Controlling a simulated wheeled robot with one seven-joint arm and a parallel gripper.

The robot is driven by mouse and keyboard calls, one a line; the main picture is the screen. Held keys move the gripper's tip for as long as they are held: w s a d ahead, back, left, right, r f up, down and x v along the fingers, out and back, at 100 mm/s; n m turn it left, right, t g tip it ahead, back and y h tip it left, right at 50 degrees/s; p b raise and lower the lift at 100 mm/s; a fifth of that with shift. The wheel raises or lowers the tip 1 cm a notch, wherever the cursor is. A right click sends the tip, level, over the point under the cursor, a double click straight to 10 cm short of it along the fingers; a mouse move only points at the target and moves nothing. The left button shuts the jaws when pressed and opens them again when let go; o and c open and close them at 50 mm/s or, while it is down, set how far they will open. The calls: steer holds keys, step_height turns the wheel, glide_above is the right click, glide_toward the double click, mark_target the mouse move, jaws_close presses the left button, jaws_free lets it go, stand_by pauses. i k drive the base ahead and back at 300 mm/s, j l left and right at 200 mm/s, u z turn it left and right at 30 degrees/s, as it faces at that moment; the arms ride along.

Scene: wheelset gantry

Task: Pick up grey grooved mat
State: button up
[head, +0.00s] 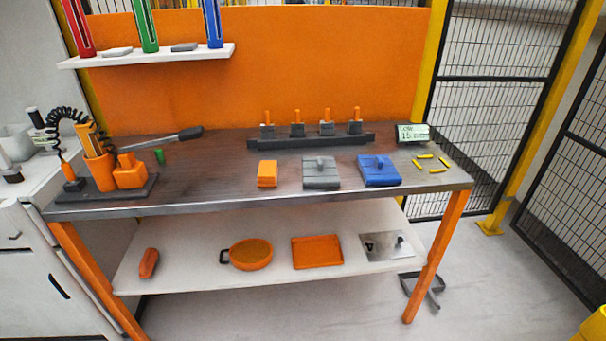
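The grey grooved mat (320,175) lies flat on the dark tabletop, right of the middle and near the front edge. It is a squarish grey slab with grooves across it and a small grey knob on top. A blue slab (379,173) of similar shape, also with a knob, lies to its right with a gap between them. My gripper is not in view, so its state and its place relative to the mat are hidden.
An orange block (267,174) is left of the mat. A dark rack (310,141) with several orange-topped pegs stands behind. Several yellow sticks (432,170) and a small display (413,133) are at the right. Orange tools (101,172) stand left.

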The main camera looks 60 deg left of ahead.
mark_target(317, 172)
steer(key=u, duration=2.35)
steer(key=z, duration=0.3)
steer(key=j+z, duration=0.35)
steer(key=j, duration=0.15)
steer(key=j+z, duration=0.4)
steer(key=j, duration=0.65)
steer(key=k+j+z, duration=0.15)
steer(key=j, duration=1.1)
